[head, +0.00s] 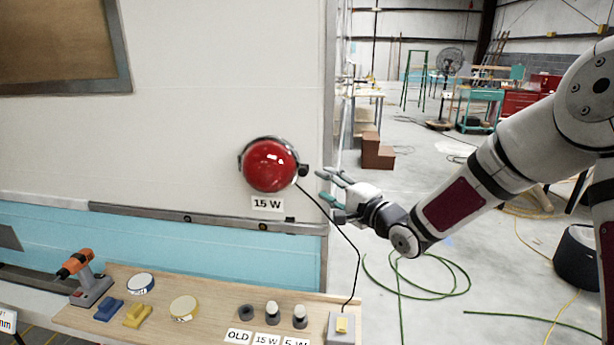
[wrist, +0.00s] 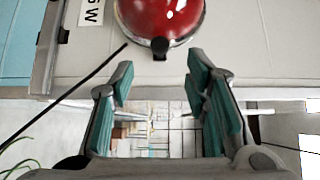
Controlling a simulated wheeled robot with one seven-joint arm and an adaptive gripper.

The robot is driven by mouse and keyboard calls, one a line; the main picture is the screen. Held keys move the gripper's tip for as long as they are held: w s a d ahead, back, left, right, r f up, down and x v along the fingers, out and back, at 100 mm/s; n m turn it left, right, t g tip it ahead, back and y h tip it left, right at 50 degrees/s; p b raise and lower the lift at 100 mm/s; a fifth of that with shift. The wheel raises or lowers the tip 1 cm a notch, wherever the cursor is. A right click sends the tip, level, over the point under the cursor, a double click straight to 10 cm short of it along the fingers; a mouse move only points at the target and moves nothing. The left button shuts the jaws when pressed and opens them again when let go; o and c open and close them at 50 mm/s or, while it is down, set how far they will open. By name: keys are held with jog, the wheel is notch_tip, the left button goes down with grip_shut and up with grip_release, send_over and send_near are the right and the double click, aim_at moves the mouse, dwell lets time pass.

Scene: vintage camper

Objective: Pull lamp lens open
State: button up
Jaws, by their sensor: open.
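The red domed lamp lens (head: 269,166) sits in a metal ring on the white camper wall, above a "15 W" label. It looks shut against its base. A small black tab (head: 303,170) sticks out at its right rim. My gripper (head: 328,184) is open and empty, just right of the lamp, with its fingers pointing left toward the tab. In the wrist view the lens (wrist: 160,18) is at the top, and the black tab (wrist: 160,47) lies ahead of the gap between the teal fingers (wrist: 163,90). The fingers appear apart from the tab.
A black cable runs from the lamp down to a grey switch box (head: 341,328) on the wooden shelf (head: 215,300). The shelf holds bulbs (head: 272,312), tape rolls, sponge-like blocks and an orange drill (head: 82,275). A metal trim rail (head: 200,219) crosses the wall below the lamp.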

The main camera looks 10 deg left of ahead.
aim_at(305, 173)
jog(key=x, duration=0.8)
jog(key=shift+w+a, duration=0.15)
grip_shut()
